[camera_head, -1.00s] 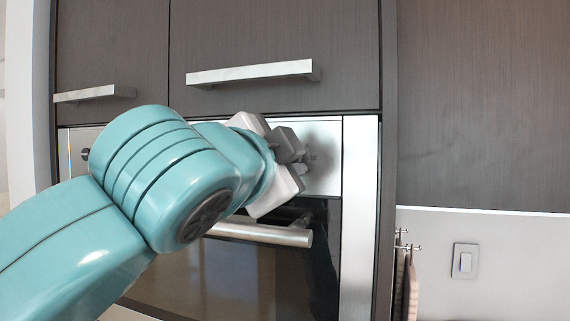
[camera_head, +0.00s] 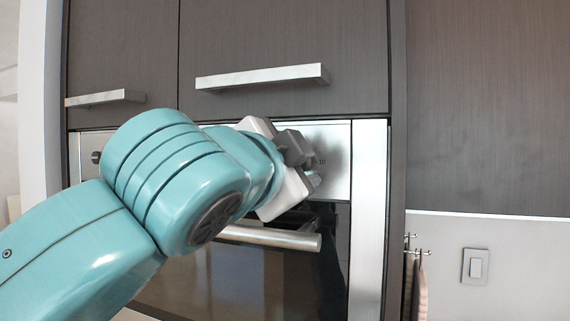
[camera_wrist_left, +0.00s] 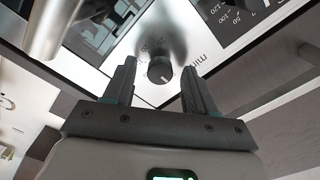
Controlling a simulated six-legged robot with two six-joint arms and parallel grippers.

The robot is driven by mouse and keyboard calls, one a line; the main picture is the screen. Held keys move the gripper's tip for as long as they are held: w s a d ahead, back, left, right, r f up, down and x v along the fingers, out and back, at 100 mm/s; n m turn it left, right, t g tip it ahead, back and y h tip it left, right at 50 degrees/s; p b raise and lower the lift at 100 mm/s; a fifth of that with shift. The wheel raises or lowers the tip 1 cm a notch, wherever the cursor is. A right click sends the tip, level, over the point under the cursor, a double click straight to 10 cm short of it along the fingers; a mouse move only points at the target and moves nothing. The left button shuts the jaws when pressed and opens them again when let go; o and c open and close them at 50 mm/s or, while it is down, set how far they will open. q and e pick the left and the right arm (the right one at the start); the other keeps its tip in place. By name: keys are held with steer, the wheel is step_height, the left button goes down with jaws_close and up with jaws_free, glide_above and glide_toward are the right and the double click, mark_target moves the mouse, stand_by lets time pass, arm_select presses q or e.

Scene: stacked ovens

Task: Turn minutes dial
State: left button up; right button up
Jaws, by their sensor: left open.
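The minutes dial (camera_wrist_left: 159,70) is a small dark round knob on the oven's pale metal panel, with partly readable "min" lettering beside it. In the wrist view it shows between the two fingers of my left gripper (camera_wrist_left: 159,78), which is open with a finger on either side. I cannot tell if either finger touches it. In the head view my left gripper (camera_head: 308,164) is at the right part of the control panel (camera_head: 337,150), and it hides the dial there. My right gripper is not in view.
The oven door handle (camera_head: 270,236) runs just below the gripper. A cupboard handle (camera_head: 262,76) sticks out above. Another knob (camera_head: 96,157) sits at the panel's left end. A wall switch (camera_head: 475,267) and hooks (camera_head: 412,245) are at the right.

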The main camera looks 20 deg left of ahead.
arm_select(q)
steer(key=shift+s, duration=0.4)
steer(key=s+b, duration=0.3)
steer(key=s, duration=1.2)
steer(key=shift+s+a, duration=0.2)
steer(key=shift+a, duration=0.15)
